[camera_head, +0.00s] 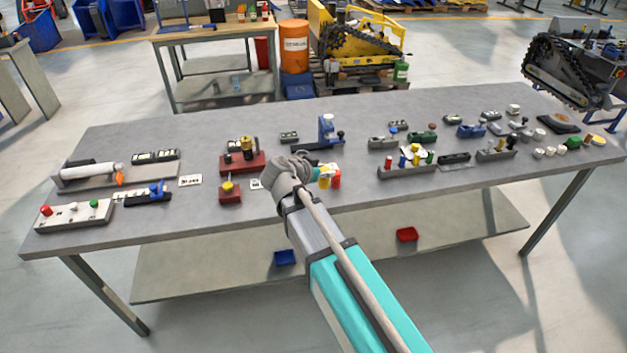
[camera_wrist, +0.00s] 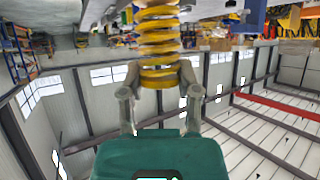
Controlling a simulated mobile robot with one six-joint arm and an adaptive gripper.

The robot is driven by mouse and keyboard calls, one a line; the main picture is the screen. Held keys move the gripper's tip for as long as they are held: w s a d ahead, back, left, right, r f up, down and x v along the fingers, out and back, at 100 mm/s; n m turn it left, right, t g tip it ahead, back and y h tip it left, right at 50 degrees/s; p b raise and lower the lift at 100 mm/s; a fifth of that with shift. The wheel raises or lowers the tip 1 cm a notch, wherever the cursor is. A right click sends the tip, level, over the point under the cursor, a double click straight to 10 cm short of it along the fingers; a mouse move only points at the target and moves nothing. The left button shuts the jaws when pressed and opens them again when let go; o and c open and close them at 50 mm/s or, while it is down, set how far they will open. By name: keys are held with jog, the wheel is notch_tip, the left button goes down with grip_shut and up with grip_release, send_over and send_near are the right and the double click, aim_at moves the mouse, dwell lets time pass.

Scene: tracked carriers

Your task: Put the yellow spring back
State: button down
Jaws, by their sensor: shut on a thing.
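In the wrist view, a yellow spring (camera_wrist: 158,45) with thick coils stands between the two fingers of my gripper (camera_wrist: 160,88). The fingers are shut on it, and a pale metal piece shows at its upper end in the picture. I cannot tell which place belongs to the spring.
A blue clamp-like device (camera_head: 326,133) stands behind my gripper. A grey rack (camera_head: 407,172) with coloured pegs is to the right. A white panel with buttons (camera_head: 72,217) lies at the far left. The table's front edge is close below my gripper.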

jog(key=w+a+f+b, duration=0.2)
jog(key=w+f+b, duration=0.5)
jog(key=w, duration=0.2)
jog(key=shift+w+a+f, duration=0.2)
jog(key=shift+w+f, duration=0.1)
jog(key=shift+w+a+f+b, duration=0.15)
jog(key=shift+w+f+b, duration=0.3)
jog(key=shift+f+b, duration=0.3)
jog(key=shift+s+f+b, duration=0.1)
jog(key=shift+f+b, duration=1.1)
jog(key=shift+f, duration=0.05)
jog(key=shift+f, duration=0.2)
jog(key=shift+c, duration=1.6)
grip_release()
jog(key=shift+r, duration=0.1)
jog(key=shift+r, duration=0.2)
